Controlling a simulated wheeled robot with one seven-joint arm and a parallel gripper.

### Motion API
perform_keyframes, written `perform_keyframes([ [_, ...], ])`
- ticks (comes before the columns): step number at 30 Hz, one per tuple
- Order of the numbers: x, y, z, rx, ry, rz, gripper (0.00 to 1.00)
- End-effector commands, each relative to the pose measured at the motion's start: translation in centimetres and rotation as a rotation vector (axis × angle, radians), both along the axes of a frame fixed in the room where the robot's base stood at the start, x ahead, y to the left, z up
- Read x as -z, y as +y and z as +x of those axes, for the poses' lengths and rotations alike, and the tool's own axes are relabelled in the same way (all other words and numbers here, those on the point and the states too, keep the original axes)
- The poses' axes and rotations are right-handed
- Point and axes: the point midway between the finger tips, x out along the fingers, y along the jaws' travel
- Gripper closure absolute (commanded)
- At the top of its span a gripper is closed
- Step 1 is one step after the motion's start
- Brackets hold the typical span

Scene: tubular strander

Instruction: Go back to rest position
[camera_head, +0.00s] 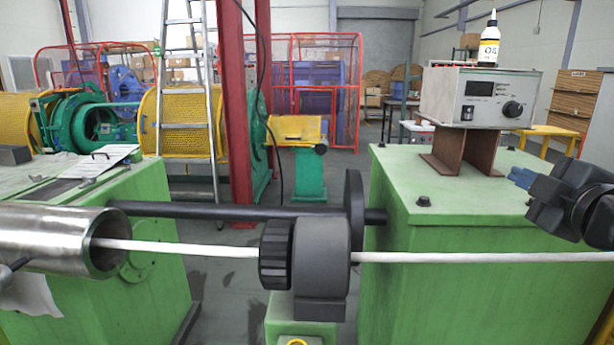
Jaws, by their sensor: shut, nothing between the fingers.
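My gripper (519,177) shows at the right edge of the view, with its dark body reaching in from the right and its bluish tips pointing left. It is shut and holds nothing. It is in front of or over the right part of the green cabinet top (405,185); the exact gap is hard to tell. A white cable (480,258) runs across the view below it, apart from it.
The cable leaves a steel tube (60,238) and passes a black round guide (322,258). A grey control box (480,97) on brown supports (465,150) carries a bottle (489,45) just left of my gripper. A ladder (187,100) and yellow guards stand behind.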

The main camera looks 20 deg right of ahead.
Motion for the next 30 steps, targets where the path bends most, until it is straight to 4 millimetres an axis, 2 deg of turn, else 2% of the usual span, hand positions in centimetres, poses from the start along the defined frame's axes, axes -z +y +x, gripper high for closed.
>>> perform_keyframes([
  [1, 1.5, 1.1, 0.1, -0.008, -0.008, 0.047, 1.0],
  [8, 8.5, 6.8, -0.5, -0.027, -0.083, 0.31, 1.0],
  [14, 14.2, 12.1, -3.0, -0.032, -0.123, 0.523, 1.0],
  [21, 19.7, 18.0, -8.2, -0.037, -0.142, 0.741, 1.0],
  [26, 22.3, 21.3, -12.6, -0.046, -0.139, 0.866, 1.0],
  [30, 23.8, 23.6, -16.9, -0.06, -0.127, 0.962, 1.0],
])
